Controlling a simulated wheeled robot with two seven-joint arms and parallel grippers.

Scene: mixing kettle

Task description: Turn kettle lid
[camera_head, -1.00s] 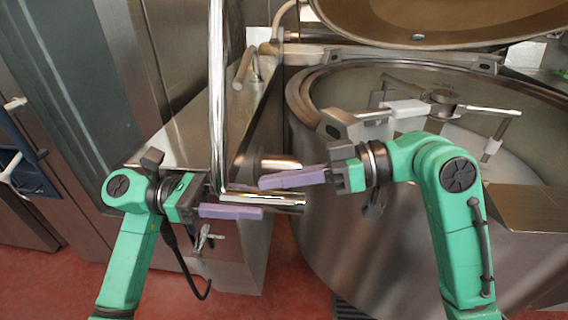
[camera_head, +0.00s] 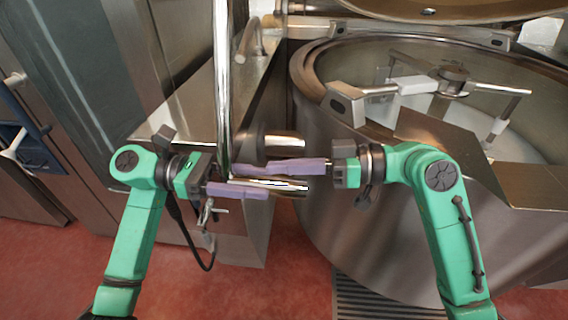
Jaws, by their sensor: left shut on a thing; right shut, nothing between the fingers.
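The kettle lid (camera_head: 440,10) stands raised at the top edge, mostly cut off by the frame. The open kettle (camera_head: 340,205) fills the right side, with a stirring frame (camera_head: 453,74) inside. A shiny upright bar (camera_head: 221,70) runs down from the top and meets a short level metal handle (camera_head: 292,184). My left gripper (camera_head: 240,190) is shut on this metal handle near the foot of the bar; its purple fingers partly hide it. My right gripper (camera_head: 280,167) is shut and empty, pointing left just above the handle in the picture; I cannot tell whether it touches.
A metal cabinet (camera_head: 175,112) stands left of the kettle, with a bent spout (camera_head: 250,38) on top. A short metal cylinder (camera_head: 284,144) sits close behind my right gripper. A drain grate (camera_head: 375,300) lies in the red floor (camera_head: 290,285).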

